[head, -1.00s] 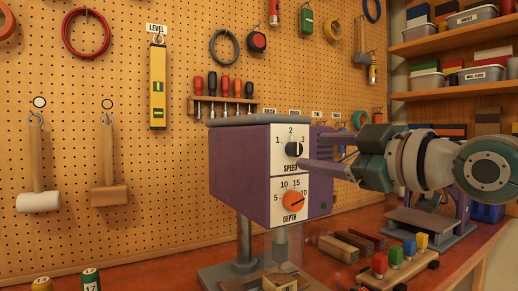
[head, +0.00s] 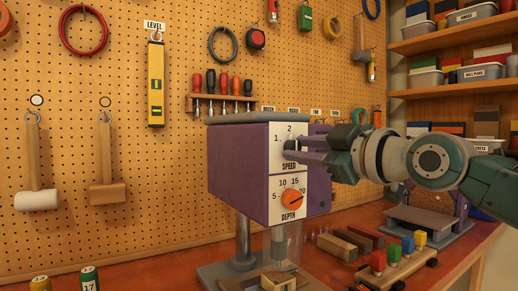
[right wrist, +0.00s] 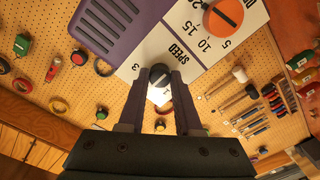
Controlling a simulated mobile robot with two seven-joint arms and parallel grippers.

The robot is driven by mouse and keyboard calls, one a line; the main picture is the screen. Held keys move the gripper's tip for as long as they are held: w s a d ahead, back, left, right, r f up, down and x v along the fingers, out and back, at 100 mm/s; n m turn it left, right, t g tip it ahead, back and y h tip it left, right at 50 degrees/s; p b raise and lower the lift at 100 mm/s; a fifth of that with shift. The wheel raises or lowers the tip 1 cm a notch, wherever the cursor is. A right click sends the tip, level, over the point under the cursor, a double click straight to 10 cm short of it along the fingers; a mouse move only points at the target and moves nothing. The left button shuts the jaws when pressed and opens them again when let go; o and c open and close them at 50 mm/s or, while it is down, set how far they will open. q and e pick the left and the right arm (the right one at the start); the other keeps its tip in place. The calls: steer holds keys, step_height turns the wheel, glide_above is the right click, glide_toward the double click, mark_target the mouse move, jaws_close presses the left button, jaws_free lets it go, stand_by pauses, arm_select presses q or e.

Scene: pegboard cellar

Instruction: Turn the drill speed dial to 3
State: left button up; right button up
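The purple drill head (head: 240,165) carries a white panel with a SPEED scale marked 1, 2 and 3. My right gripper (head: 289,147) is at the speed dial, its fingers pointing at the panel and covering the dial and the 3 in the head view. In the right wrist view the black speed dial (right wrist: 160,75) sits between the two fingertips, one on each side. The fingers are apart; contact with the dial is not clear. My left gripper is out of view.
An orange DEPTH dial (head: 292,199) is just below the speed dial; it also shows in the right wrist view (right wrist: 225,15). A pegboard with hanging tools stands behind.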

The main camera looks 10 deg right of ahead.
jaws_close()
steer(key=shift+m, duration=1)
steer(key=m, duration=0.3)
steer(key=shift+m, duration=0.3)
steer(key=m+p, duration=0.1)
steer(key=m, duration=0.3)
steer(key=shift+a+m, duration=0.1)
steer(key=shift+m, duration=1)
